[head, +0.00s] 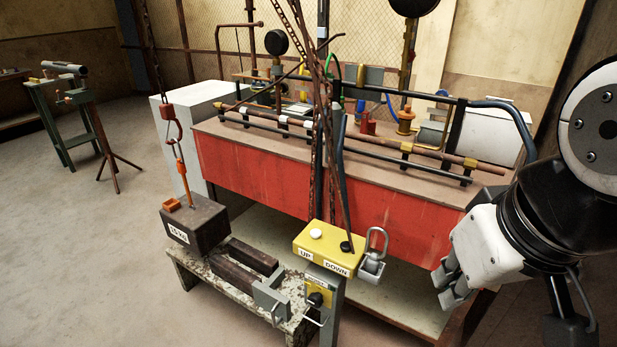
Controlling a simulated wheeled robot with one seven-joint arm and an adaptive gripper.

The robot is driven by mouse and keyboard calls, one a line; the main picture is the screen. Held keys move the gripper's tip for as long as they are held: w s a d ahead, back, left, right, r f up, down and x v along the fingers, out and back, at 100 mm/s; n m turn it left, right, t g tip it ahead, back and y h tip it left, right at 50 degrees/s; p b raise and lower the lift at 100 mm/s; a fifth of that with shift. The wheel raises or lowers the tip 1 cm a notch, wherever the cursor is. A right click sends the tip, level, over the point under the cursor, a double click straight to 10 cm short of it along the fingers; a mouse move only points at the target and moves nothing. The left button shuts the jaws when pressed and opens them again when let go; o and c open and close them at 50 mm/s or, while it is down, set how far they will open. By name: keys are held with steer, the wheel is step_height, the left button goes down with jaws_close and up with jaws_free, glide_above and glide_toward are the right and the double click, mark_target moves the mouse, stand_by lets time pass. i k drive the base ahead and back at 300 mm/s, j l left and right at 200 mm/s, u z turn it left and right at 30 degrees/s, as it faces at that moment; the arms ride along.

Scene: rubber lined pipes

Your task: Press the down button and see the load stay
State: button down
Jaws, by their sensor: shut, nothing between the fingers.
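The yellow control box (322,243) stands near the front middle of the head view. It has a white button (316,234) above the label UP and a black down button (346,246) above the label DOWN. The load (195,228), a dark block with a white weight label, is at the left below a red hook (171,126) and an orange link. I cannot tell whether it rests on the low bench or hangs just above it. My gripper (449,287) is shut and empty, to the right of the control box and apart from it.
Chains and cables hang down behind the box. A yellow switch plate (318,292) with a black knob is below it. The low bench (220,278) carries dark bars. A red-sided workbench (270,180) with pipes stands behind.

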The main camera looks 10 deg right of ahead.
mark_target(344, 246)
steer(key=i+l+u, duration=0.15)
steer(key=l+u, duration=0.25)
steer(key=l, duration=0.35)
steer(key=l+u, duration=0.35)
steer(key=l, duration=0.45)
steer(key=l+u, duration=0.4)
steer(key=l, duration=0.4)
